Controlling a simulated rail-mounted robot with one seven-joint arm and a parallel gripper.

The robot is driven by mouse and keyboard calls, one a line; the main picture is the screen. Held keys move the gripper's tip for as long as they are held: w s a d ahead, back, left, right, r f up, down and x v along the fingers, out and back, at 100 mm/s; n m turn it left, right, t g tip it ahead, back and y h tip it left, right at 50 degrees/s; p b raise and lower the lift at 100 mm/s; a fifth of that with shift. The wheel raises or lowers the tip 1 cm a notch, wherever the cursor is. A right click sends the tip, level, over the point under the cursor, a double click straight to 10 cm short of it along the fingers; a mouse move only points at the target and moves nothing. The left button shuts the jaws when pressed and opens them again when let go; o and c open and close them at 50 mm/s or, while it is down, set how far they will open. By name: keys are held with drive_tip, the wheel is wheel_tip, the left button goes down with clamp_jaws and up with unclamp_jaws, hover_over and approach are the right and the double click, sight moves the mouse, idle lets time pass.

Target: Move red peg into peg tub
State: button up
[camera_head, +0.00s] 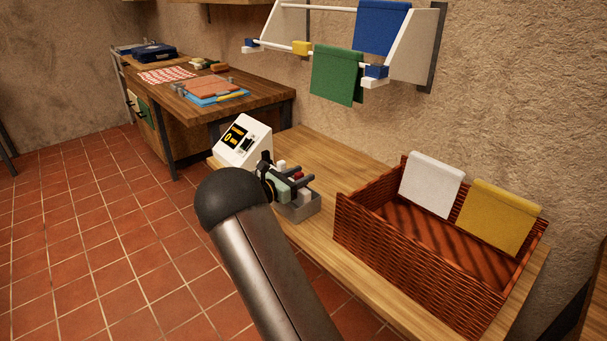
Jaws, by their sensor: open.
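The peg tub (308,212) is a small grey open box on the near wooden bench, at the middle of the picture. White and pale green pieces show in or just above it, partly behind my gripper. My gripper (301,179) is over the tub, its dark fingers pointing right and apart. A small red bit (298,175), which looks like the red peg, shows at the fingers. I cannot tell whether it lies between them or behind them, or whether it is inside the tub. My own arm hides part of the bench left of the tub.
A white device with a dark display (243,141) stands just behind my gripper. A wicker basket (410,250) with white and yellow cloths over its back edge stands right. A wall rack (318,53) holds green and blue cloths and several pegs. Bare bench lies between tub and basket.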

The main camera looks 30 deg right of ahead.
drive_tip(key=p+v, duration=0.1)
drive_tip(key=v, duration=1.5)
drive_tip(key=shift+d, duration=0.15)
drive_tip(key=s+d+r+m+g+y+p, duration=0.2)
drive_tip(key=s+r+m+g+y+p, duration=0.15)
drive_tip(key=s, duration=0.45)
drive_tip(key=s+d+r+m+g+y+p, duration=0.25)
drive_tip(key=s+r+m+y+p, duration=0.2)
drive_tip(key=s, duration=0.35)
drive_tip(key=s+a+r+m+y+p, duration=0.2)
drive_tip(key=s+a+m+y, duration=0.1)
drive_tip(key=s, duration=0.4)
drive_tip(key=s+a+r+m+t+y+p, duration=0.1)
drive_tip(key=s+a+r+m+y+p, duration=0.2)
drive_tip(key=s+m, duration=0.2)
drive_tip(key=s+a+r+m+y+p, duration=0.2)
drive_tip(key=s+a+m+y, duration=0.1)
drive_tip(key=s, duration=0.6)
drive_tip(key=shift+s+a+r+m+t+y+p, duration=0.25)
drive_tip(key=shift+a+m+t, duration=0.2)
drive_tip(key=shift+m, duration=0.35)
drive_tip(key=shift+w, duration=0.1)
